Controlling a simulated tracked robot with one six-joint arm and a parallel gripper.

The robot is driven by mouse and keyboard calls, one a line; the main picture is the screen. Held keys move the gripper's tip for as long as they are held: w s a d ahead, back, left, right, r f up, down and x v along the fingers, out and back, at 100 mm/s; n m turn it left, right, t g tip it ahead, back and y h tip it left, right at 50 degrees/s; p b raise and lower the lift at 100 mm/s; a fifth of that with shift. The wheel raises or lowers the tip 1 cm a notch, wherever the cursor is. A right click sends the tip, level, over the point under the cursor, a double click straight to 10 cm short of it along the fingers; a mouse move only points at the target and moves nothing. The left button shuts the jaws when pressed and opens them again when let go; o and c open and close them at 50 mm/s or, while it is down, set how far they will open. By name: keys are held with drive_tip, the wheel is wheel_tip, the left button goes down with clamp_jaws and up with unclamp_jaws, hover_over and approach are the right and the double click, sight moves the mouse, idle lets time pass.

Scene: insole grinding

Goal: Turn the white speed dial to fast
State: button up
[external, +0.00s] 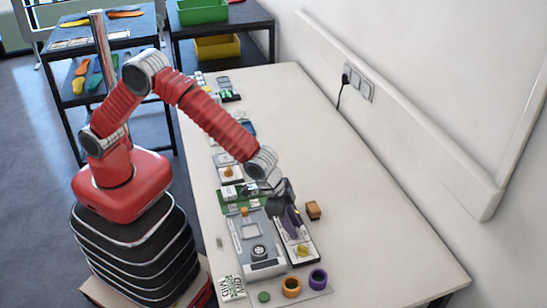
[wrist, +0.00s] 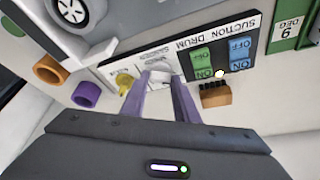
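The white speed dial (wrist: 160,76) shows between my fingertips in the wrist view, on a white and black control panel (wrist: 130,58) labelled SUCTION and DRUM. My gripper (wrist: 160,82) has two purple fingers standing apart, one on each side of the dial. The dial nearly fills the gap, and I cannot tell whether the fingers touch it. The fingers partly cover the scale, so the dial's setting is not readable. In the external view my gripper (external: 290,220) points down at the panel (external: 301,262), hiding the dial.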

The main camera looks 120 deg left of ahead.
drive_tip(key=c, duration=0.6)
drive_tip(key=shift+o, duration=0.2)
drive_tip(key=shift+m, duration=0.5)
drive_tip(key=shift+a+m+h, duration=0.15)
drive_tip(key=shift+m+h, duration=0.45)
drive_tip(key=shift+m, duration=0.6)
drive_tip(key=shift+a+m+h, duration=0.1)
drive_tip(key=shift+m+h, duration=0.5)
drive_tip(key=shift+m, duration=0.6)
drive_tip(key=m+h, duration=0.1)
drive_tip(key=m, duration=0.2)
drive_tip(key=m+g+h, duration=0.1)
drive_tip(key=m, duration=0.2)
drive_tip(key=shift+w+a, duration=0.15)
drive_tip(key=shift+a, duration=0.05)
drive_tip(key=m+g, duration=0.1)
drive_tip(key=m, duration=0.1)
drive_tip(key=m+h, duration=0.1)
drive_tip(key=m, duration=0.2)
drive_tip(key=shift+w+m+g, duration=0.15)
drive_tip(key=shift+m+g, duration=0.15)
drive_tip(key=shift+g, duration=0.1)
drive_tip(key=m+g, duration=0.1)
drive_tip(key=m, duration=0.2)
drive_tip(key=m+g, duration=0.1)
drive_tip(key=m, duration=0.2)
drive_tip(key=shift+w, duration=0.2)
